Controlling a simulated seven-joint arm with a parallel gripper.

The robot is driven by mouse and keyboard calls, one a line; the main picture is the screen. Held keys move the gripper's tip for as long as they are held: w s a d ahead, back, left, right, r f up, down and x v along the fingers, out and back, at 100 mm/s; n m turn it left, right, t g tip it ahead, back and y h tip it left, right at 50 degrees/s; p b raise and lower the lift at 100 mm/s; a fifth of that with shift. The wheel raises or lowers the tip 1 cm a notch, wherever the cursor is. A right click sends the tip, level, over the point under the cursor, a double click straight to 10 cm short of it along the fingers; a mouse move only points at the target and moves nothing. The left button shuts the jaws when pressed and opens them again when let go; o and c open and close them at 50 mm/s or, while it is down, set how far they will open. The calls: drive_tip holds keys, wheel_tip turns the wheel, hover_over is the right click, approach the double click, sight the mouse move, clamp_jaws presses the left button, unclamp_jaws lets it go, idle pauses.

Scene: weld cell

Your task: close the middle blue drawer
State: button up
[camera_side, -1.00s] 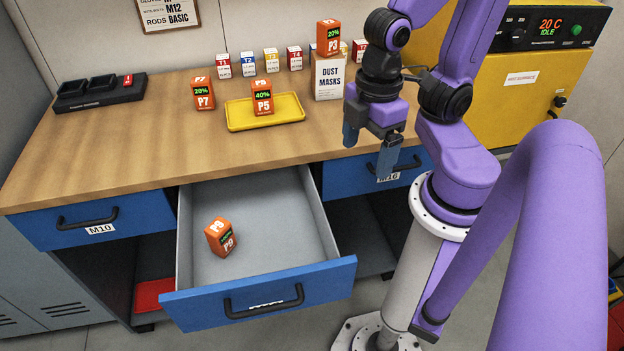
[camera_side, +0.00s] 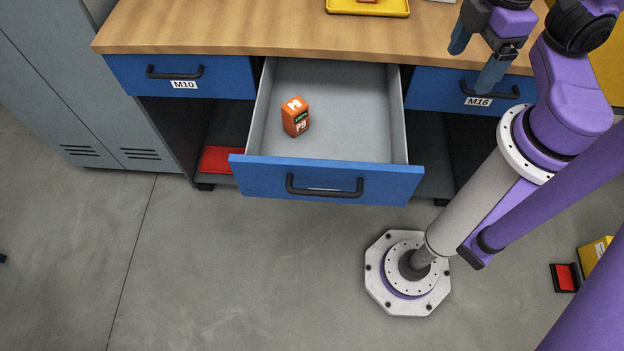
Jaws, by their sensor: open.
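The middle blue drawer (camera_side: 250,178) is pulled well out from the workbench, with its grey inside showing. Its black bar handle (camera_side: 324,190) is on the blue front. An orange battery marked P9 (camera_side: 295,117) stands inside, towards the left. My gripper (camera_side: 473,68) is open and empty. It is at the upper right, by the bench's front edge above the M16 drawer, to the right of and behind the open drawer's front. It appears apart from the drawer.
The M10 drawer (camera_side: 125,75) at left and the M16 drawer (camera_side: 430,92) at right are shut. A yellow tray (camera_side: 385,9) shows on the wooden worktop (camera_side: 215,30). A red item (camera_side: 219,160) lies on the lower shelf. The floor (camera_side: 230,270) before the drawer is clear.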

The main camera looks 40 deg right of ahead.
drive_tip(key=shift+w+a, duration=0.1)
drive_tip(key=shift+a, duration=0.05)
drive_tip(key=c, duration=0.5)
drive_tip(key=w+a, duration=0.2)
drive_tip(key=shift+a+f+m+h, duration=0.1)
drive_tip(key=shift+a+m+h, duration=0.2)
drive_tip(key=shift+a, duration=0.05)
clamp_jaws()
drive_tip(key=w+a+f+m+t+h, duration=0.1)
drive_tip(key=w+a+f+t, duration=0.15)
drive_tip(key=a, duration=0.45)
drive_tip(key=w+a+f+m+t+h, duration=0.1)
drive_tip(key=w+a+f, duration=0.1)
drive_tip(key=w+a, duration=0.35)
drive_tip(key=s+a+f+m+t+y, duration=0.1)
drive_tip(key=a+f+t, duration=0.1)
drive_tip(key=a+f, duration=0.65)
drive_tip(key=s+a+f+m+t, duration=0.15)
drive_tip(key=a+f, duration=0.35)
drive_tip(key=a, duration=0.7)
approach(253, 185)
wheel_tip(253, 185, down, 4)
drive_tip(key=a, duration=0.2)
drive_tip(key=shift+w+d+r, duration=0.2)
drive_tip(key=shift+w+d, duration=1.05)
drive_tip(key=shift+d, duration=0.05)
